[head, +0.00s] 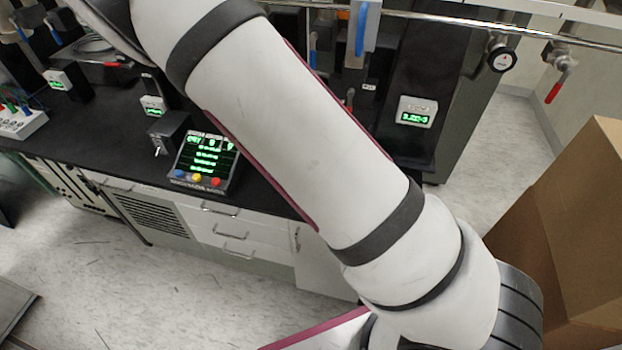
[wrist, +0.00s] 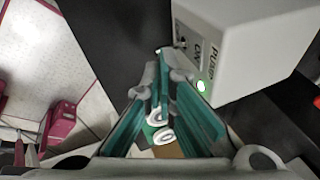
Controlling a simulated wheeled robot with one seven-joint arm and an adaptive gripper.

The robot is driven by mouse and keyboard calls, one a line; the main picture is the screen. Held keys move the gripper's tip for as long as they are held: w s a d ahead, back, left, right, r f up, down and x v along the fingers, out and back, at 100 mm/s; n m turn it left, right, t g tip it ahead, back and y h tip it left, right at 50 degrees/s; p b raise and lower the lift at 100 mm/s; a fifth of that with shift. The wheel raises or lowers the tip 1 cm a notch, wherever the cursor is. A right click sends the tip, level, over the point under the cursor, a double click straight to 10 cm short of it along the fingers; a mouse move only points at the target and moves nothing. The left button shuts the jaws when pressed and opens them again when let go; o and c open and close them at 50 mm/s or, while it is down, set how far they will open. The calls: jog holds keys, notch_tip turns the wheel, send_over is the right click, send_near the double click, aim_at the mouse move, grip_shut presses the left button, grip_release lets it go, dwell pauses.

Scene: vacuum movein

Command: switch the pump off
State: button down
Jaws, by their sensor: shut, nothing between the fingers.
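A white box (wrist: 245,50) lettered PUMP and ON fills the upper right of the wrist view. A small green light (wrist: 201,86) glows on its face, and a small dark fitting (wrist: 181,42) shows near the ON lettering. I cannot tell which way any lever there points. My gripper (wrist: 163,78), with teal finger pads, is shut and empty. Its tips are beside the box's lettered face, close to the light; I cannot tell if they touch it. In the head view my own arm crosses the middle, and I cannot make out the gripper or the pump box.
A black bench (head: 100,125) holds a controller (head: 206,162) with a green screen and coloured buttons, plus small gauges with lit displays, one gauge (head: 416,112) right of my arm. A metal rail (head: 450,18) runs above. A cardboard box (head: 560,220) stands at right. The floor (head: 110,270) at left front is mostly clear.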

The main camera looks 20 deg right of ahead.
jog(key=shift+s+a+f+p, duration=0.1)
jog(key=shift+s+f+p, duration=0.15)
jog(key=shift+p, duration=0.25)
jog(key=shift+w, duration=0.15)
dwell(0.4)
jog(key=shift+w+d+r, duration=0.2)
jog(key=shift+w+d, duration=0.25)
jog(key=shift+w, duration=0.1)
jog(key=shift+r, duration=0.15)
